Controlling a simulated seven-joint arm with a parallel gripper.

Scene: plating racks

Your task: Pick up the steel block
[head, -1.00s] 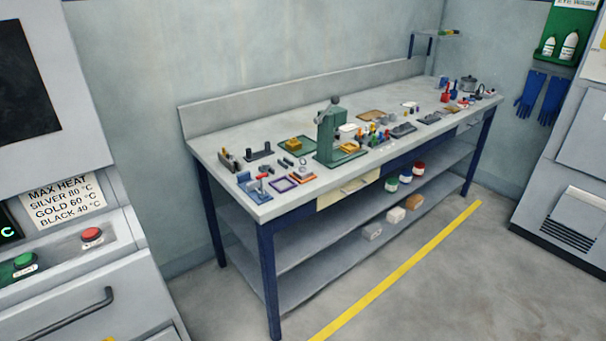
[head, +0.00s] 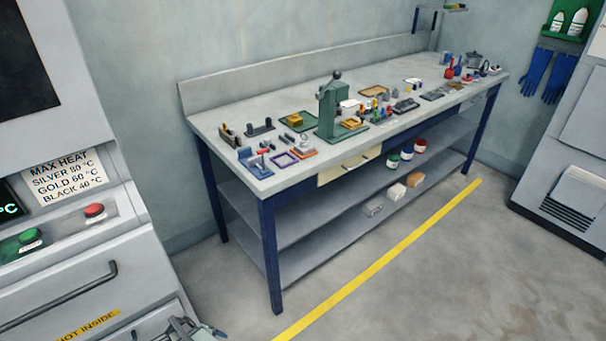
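No block can be told for sure as the steel block at this distance. A small grey block (head: 374,208) sits at the front of the bench's lower shelf (head: 330,232), left of a white block (head: 397,192) and a tan block (head: 415,178). Small grey pieces also lie among the tools on the bench top (head: 232,118). A grey mechanical part, apparently my gripper (head: 186,329), shows at the bottom edge, cut off by the frame.
A green press (head: 328,108) stands mid-bench. Red, white and green jars (head: 406,153) stand on a shelf below. A grey machine with buttons (head: 70,235) is at the left, a grey cabinet (head: 565,170) at the right. The floor beyond the yellow line (head: 400,250) is clear.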

